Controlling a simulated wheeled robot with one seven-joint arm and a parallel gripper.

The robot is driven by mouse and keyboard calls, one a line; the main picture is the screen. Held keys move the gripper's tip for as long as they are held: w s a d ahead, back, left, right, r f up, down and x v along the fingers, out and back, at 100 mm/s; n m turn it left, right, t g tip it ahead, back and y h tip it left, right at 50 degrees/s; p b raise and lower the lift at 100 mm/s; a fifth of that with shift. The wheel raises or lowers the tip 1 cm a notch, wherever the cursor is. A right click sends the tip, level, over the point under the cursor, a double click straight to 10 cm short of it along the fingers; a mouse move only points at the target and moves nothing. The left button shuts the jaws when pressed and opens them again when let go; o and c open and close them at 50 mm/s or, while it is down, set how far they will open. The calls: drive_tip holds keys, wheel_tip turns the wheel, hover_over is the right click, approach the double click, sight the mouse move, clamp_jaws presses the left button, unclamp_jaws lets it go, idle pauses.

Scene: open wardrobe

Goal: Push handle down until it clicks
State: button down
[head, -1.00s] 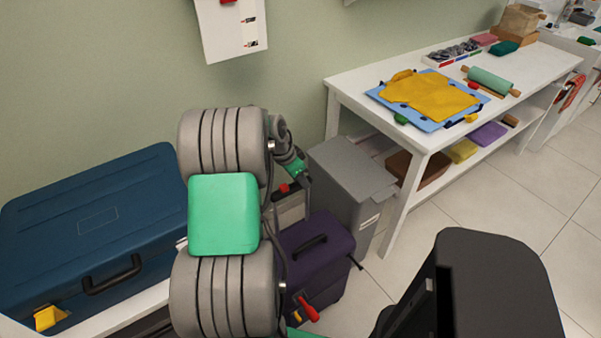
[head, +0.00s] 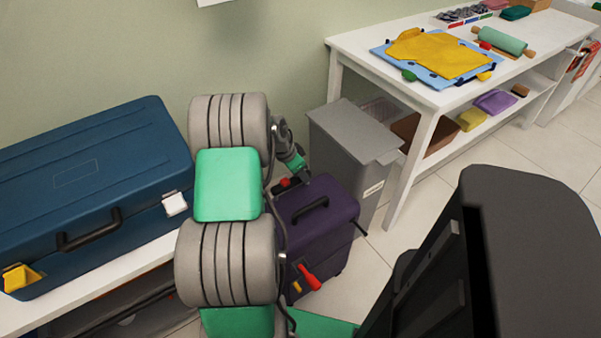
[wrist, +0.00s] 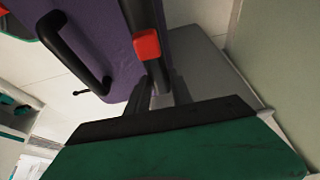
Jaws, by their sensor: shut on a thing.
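The purple suitcase (head: 325,236) stands upright on the floor, with a black carry handle (head: 309,208) on its top. In the wrist view the suitcase (wrist: 113,45) and carry handle (wrist: 72,50) fill the upper left. The black pull handle (wrist: 134,14) with a red button (wrist: 147,44) runs down the picture to my fingers. My gripper (wrist: 160,92) is shut on this pull handle. In the head view my gripper (head: 304,174) is just above the suitcase's back edge, beside the red button (head: 288,183). My arm hides the handle's lower part.
A grey bin (head: 345,150) stands close behind and right of the suitcase. A white table (head: 360,48) with craft things is farther right. A blue case (head: 95,190) lies on a white bench at left. Tiled floor (head: 400,215) is free between suitcase and table.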

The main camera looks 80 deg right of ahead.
drive_tip(key=shift+a+f, duration=0.15)
drive_tip(key=shift+f, duration=0.2)
drive_tip(key=c, duration=1.6)
unclamp_jaws()
drive_tip(key=shift+o, duration=1)
drive_tip(key=shift+f, duration=0.15)
drive_tip(key=shift+o, duration=1.4)
drive_tip(key=shift+r, duration=0.2)
drive_tip(key=shift+r, duration=0.1)
drive_tip(key=p+v, duration=0.1)
drive_tip(key=v, duration=0.6)
drive_tip(key=shift+w+r, duration=0.1)
drive_tip(key=shift+r, duration=0.15)
